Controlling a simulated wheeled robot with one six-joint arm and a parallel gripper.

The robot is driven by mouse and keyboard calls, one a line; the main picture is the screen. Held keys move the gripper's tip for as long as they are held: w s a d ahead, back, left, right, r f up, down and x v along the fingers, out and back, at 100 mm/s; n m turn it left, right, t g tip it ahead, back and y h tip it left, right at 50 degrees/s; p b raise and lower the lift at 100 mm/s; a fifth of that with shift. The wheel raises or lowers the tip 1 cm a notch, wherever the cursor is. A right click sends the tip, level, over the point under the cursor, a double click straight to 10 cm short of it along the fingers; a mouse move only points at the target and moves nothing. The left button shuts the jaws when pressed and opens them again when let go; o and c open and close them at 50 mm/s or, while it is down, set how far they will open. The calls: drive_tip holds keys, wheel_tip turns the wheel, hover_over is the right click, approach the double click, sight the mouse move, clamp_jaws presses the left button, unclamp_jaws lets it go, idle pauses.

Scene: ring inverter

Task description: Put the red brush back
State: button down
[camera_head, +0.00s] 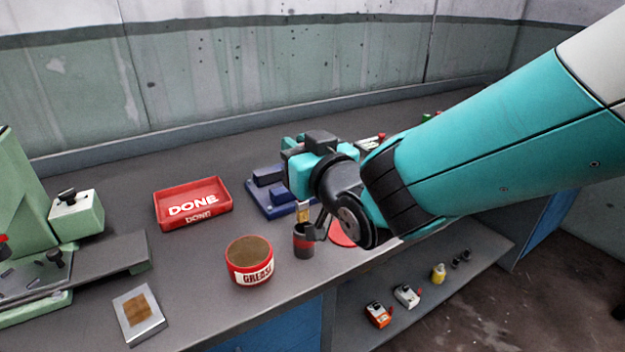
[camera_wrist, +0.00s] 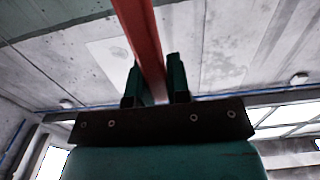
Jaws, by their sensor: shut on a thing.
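My gripper (camera_wrist: 155,85) is shut on a long red bar, which looks like the handle of the red brush (camera_wrist: 145,40); it runs up out of the top of the wrist view. In the head view my gripper (camera_head: 318,222) is low over the counter, largely hidden by my own wrist. A dark cup with a red band (camera_head: 303,247) stands just left of it. A tan brush-like tip (camera_head: 303,212) shows upright just above the cup's mouth. I cannot tell whether it is inside the cup or is part of the held brush.
A red grease tin (camera_head: 249,276) stands left of the cup. A red DONE tray (camera_head: 180,223) and a blue fixture (camera_head: 262,202) are behind. A metal plate with a brown patch (camera_head: 139,314) lies front left, near a green machine (camera_head: 20,200). A lower shelf (camera_head: 450,285) holds small items.

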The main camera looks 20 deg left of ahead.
sight(302, 207)
wheel_tip(302, 207, down, 7)
drive_tip(key=shift+r, duration=0.2)
idle(0.3)
drive_tip(key=shift+f, duration=0.2)
drive_tip(key=c, duration=1.1)
unclamp_jaws()
drive_tip(key=shift+r, duration=0.1)
